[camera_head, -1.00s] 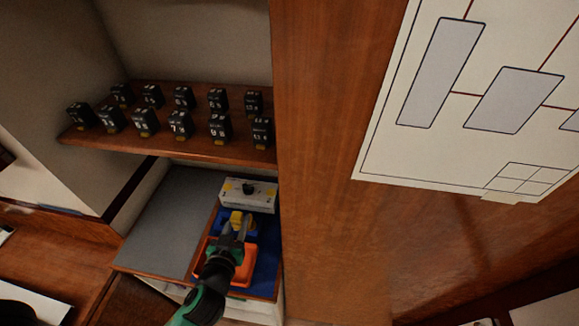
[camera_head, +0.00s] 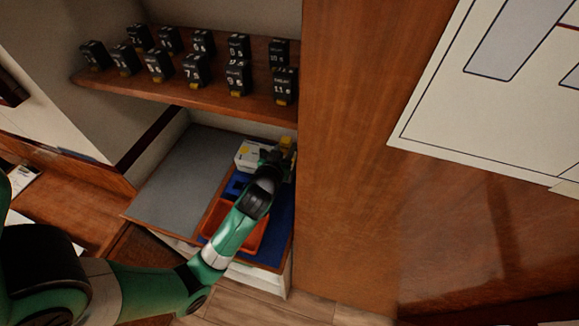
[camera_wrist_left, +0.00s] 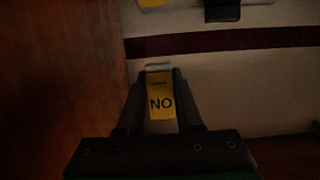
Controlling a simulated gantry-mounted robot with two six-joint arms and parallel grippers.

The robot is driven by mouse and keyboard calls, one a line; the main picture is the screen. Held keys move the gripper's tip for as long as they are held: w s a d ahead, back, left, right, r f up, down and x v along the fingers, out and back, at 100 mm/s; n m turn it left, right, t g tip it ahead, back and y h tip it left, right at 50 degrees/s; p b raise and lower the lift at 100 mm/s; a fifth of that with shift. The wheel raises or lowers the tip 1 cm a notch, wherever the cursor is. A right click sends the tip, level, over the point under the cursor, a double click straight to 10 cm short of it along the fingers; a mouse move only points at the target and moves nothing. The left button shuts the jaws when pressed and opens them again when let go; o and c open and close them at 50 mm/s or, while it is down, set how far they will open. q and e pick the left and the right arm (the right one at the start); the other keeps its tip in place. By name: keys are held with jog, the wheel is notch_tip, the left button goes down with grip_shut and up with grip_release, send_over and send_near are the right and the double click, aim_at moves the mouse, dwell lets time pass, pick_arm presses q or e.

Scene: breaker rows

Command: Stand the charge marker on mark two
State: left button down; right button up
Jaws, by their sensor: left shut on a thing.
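The charge marker is a small yellow piece with a light top band and the dark letters "NO"; it shows in the left wrist view (camera_wrist_left: 160,98) between the two dark fingers. My left gripper (camera_wrist_left: 160,88) is shut on it. In the head view my left gripper (camera_head: 284,150) is over the right part of the white box (camera_head: 246,154), with a bit of yellow at its tip. The gripper and wrist hide most of the box's right side, its knob and any mark there. I cannot tell whether the marker touches the box. My right gripper is not in view.
A wooden shelf (camera_head: 180,97) above holds two rows of black numbered blocks (camera_head: 194,70). A tall wooden panel (camera_head: 345,200) stands close on the right. An orange tray (camera_head: 249,239) lies on the blue mat (camera_head: 282,220). The grey surface (camera_head: 180,180) at left is clear.

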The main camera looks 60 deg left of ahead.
pick_arm(q)
jog(key=f, duration=0.1)
jog(key=w+a+f, duration=0.1)
jog(key=f, duration=0.1)
jog(key=shift+w+a, duration=0.4)
notch_tip(320, 180, down, 4)
jog(key=shift+w+a+r, duration=0.1)
jog(key=shift+w+a, duration=0.05)
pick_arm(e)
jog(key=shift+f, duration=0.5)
pick_arm(q)
jog(key=c, duration=0.6)
grip_release()
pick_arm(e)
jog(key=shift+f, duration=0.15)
